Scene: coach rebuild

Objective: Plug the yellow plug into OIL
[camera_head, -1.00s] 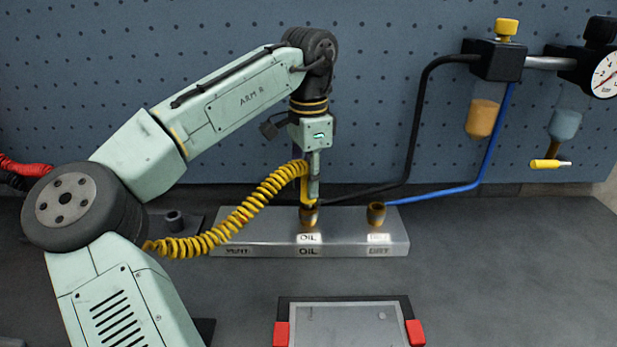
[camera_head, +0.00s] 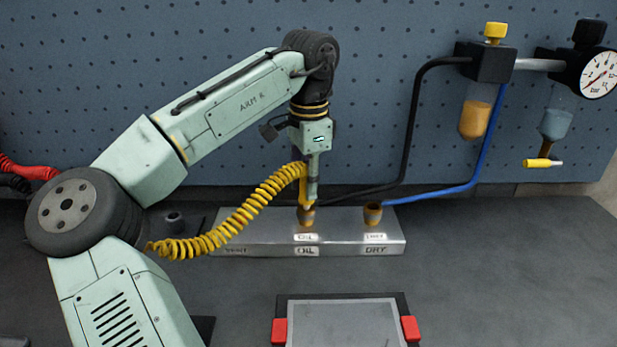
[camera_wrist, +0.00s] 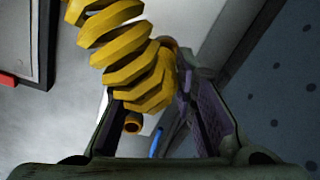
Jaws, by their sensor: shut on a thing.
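The yellow coiled hose (camera_head: 240,220) runs from the left up to my gripper (camera_head: 309,192). My gripper points down and is shut on the hose's plug end, directly above the OIL socket (camera_head: 306,220). The plug itself is mostly hidden by the fingers; its lower end meets the brass socket, but I cannot tell how deep it sits. In the wrist view, the yellow coil (camera_wrist: 120,45) lies between the fingers and covers most of the plug. The metal block (camera_head: 350,243) carries the labels OIL and DRY, with a fainter label at left.
The DRY socket (camera_head: 373,214) stands right of OIL, with a blue hose (camera_head: 440,193) beside it. A black hose (camera_head: 405,140) passes behind the block. A framed grey panel (camera_head: 345,325) with red corners lies in front. The bench at right is clear.

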